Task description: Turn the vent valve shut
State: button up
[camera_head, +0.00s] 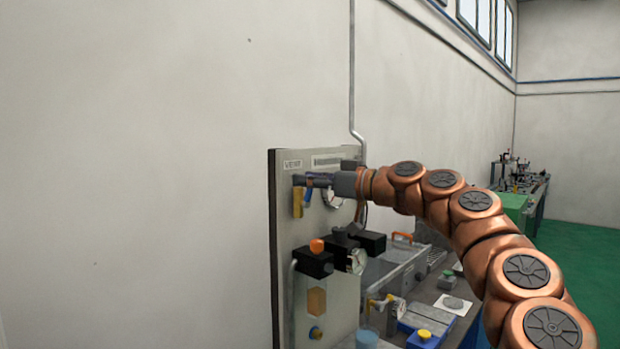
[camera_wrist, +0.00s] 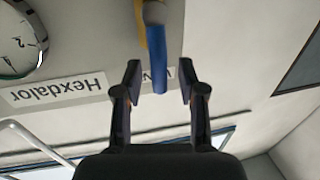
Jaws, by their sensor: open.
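The vent valve's blue lever (camera_wrist: 159,60) runs from a grey hub (camera_wrist: 153,12) at the top of the wrist view. The lever's free end lies between the two fingers of my gripper (camera_wrist: 160,78), with a gap on each side. My gripper is open. In the head view the gripper (camera_head: 298,181) is at the upper left of the panel (camera_head: 285,240), just below the VENT label (camera_head: 292,164). The hub is hidden behind the fingers in the head view.
A round gauge (camera_wrist: 18,38) and a "Hexdalor" label (camera_wrist: 53,92) are left of the lever in the wrist view. Below on the panel are an orange knob (camera_head: 317,245), black blocks and another gauge (camera_head: 357,262). A bench (camera_head: 425,295) with parts stands right of the panel.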

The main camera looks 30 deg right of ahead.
jog(key=shift+c, duration=0.2)
grip_shut()
dwell(0.4)
